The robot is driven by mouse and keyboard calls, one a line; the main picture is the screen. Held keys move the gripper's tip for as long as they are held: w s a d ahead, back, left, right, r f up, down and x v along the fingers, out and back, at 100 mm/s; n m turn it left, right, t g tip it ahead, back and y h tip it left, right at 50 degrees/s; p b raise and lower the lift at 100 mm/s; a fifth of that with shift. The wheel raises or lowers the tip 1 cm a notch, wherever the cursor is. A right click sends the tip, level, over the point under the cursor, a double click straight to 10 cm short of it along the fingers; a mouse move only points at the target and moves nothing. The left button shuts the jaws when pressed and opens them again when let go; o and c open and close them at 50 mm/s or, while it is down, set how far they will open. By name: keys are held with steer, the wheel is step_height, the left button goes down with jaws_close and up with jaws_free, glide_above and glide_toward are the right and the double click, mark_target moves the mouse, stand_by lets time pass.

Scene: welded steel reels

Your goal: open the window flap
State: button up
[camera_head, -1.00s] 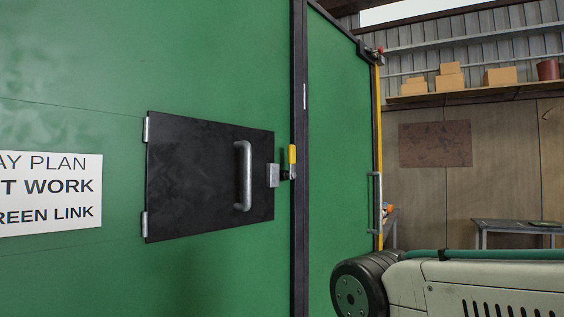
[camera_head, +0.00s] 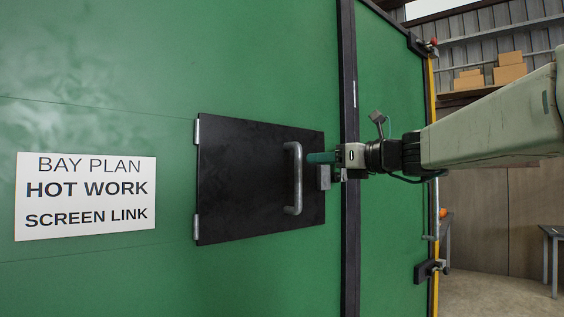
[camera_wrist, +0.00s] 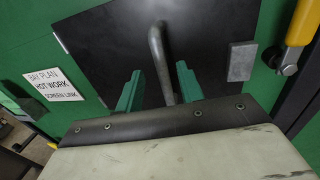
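The window flap (camera_head: 240,190) is a black plate on the green panel, hinged at its left edge; it looks closed. Its grey bar handle (camera_head: 294,185) stands upright near the right edge. My gripper (camera_head: 318,157) reaches in from the right, its green fingers at the handle's upper part. In the wrist view, the two fingers of my gripper (camera_wrist: 160,88) are apart, with the handle (camera_wrist: 158,50) showing between them and a gap on each side. A grey latch block (camera_head: 323,178) sits at the flap's right edge. The yellow lever (camera_wrist: 304,22) shows in the wrist view; my gripper hides it in the head view.
A white sign (camera_head: 85,197) is on the panel left of the flap. A dark post (camera_head: 350,250) runs upright to the right of the flap. Beyond it are another green panel (camera_head: 390,90) with a yellow edge and a table (camera_head: 553,232).

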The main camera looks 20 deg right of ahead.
mark_target(277, 178)
steer(key=x, duration=0.7)
steer(key=shift+a, duration=0.15)
steer(key=shift+w, duration=0.15)
jaws_close()
